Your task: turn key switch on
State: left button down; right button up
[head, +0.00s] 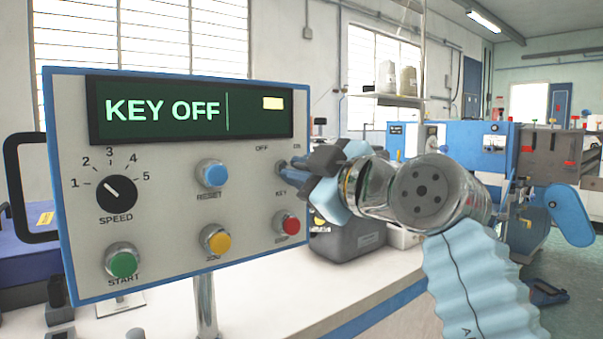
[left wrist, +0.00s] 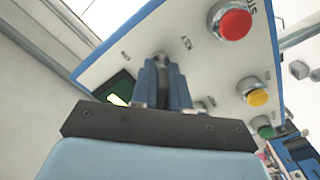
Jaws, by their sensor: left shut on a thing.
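The control panel (head: 150,225) is a pale board with a blue edge. Its display (head: 190,108) reads "KEY OFF" in green. The key switch (head: 281,167) is at the panel's right side, between the OFF and ON marks above and the KEY label below. My left gripper (head: 292,165) reaches it from the right, shut on the key with blue-tipped fingers. In the left wrist view the closed fingers (left wrist: 163,88) meet the panel face and hide most of the key, so its angle cannot be told. My right gripper is not in view.
The panel also bears a speed knob (head: 117,193), a blue reset button (head: 212,174), a red button (head: 287,223), a yellow button (head: 215,240) and a green start button (head: 122,261). A white bench (head: 260,302) lies below. A blue machine (head: 480,146) stands behind at right.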

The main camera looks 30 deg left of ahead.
pick_arm(q)
jog(key=m+b, duration=0.1)
jog(key=m, duration=0.2)
jog(key=shift+f, duration=0.1)
jog(key=m+b, duration=0.1)
jog(key=m, duration=0.8)
jog(key=m+p, duration=0.1)
jog(key=m, duration=0.4)
jog(key=shift+m, duration=0.5)
jog(key=c, duration=1.2)
grip_release()
jog(key=shift+c, duration=0.2)
